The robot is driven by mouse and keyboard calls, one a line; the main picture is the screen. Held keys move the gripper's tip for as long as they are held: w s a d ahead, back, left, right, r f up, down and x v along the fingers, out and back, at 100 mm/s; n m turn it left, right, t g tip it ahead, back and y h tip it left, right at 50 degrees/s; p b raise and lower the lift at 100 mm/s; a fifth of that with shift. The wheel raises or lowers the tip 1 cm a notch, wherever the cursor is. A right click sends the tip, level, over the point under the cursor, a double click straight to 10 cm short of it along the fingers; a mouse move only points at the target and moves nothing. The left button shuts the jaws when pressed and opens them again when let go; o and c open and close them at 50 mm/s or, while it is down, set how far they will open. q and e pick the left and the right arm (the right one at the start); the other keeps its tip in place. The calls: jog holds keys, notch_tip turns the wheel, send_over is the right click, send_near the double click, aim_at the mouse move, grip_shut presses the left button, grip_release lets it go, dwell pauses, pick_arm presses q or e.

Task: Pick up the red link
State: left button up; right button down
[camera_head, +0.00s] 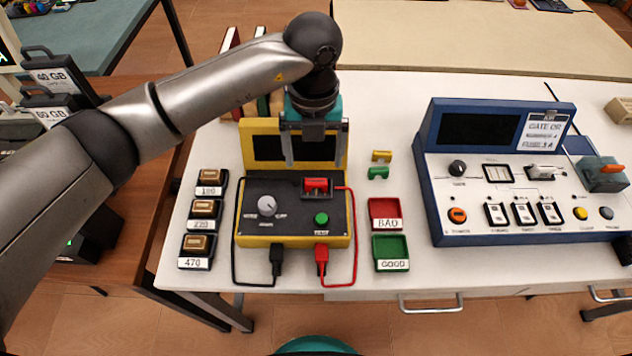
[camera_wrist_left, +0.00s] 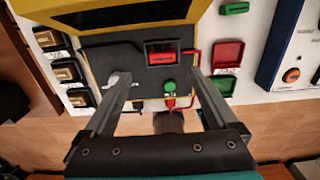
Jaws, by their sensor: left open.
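The red link (camera_head: 316,185) sits in a dark slot on the black panel of the yellow tester (camera_head: 248,228), right of its grey knob. It also shows in the left wrist view (camera_wrist_left: 160,57), in its slot above the green button. My left gripper (camera_head: 314,162) is open and empty, hanging over the tester in front of its dark screen. In the left wrist view its two fingers (camera_wrist_left: 156,76) point toward the panel, spread wider than the link, with the link just beyond the tips. The gripper looks apart from the link. My right gripper is not in view.
Yellow and green links (camera_head: 378,173) lie right of the tester, above a red BAD tray (camera_head: 385,222) and a green GOOD tray (camera_head: 405,247). Several labelled holders (camera_head: 196,251) stand left. Cables run along the tester's sides. A blue console (camera_head: 480,232) stands right.

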aim_at(316, 181)
pick_arm(q)
jog(key=shift+f, duration=0.7)
jog(key=shift+d+f, duration=0.1)
jog(key=shift+f, duration=0.55)
notch_tip(316, 181, down, 4)
jog(key=shift+d+f+b, duration=0.1)
jog(key=shift+f+b, duration=0.15)
jog(key=shift+b, duration=0.1)
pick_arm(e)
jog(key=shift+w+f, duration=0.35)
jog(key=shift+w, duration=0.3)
pick_arm(q)
jog(key=shift+c, duration=0.3)
grip_shut()
jog(key=shift+r, duration=0.1)
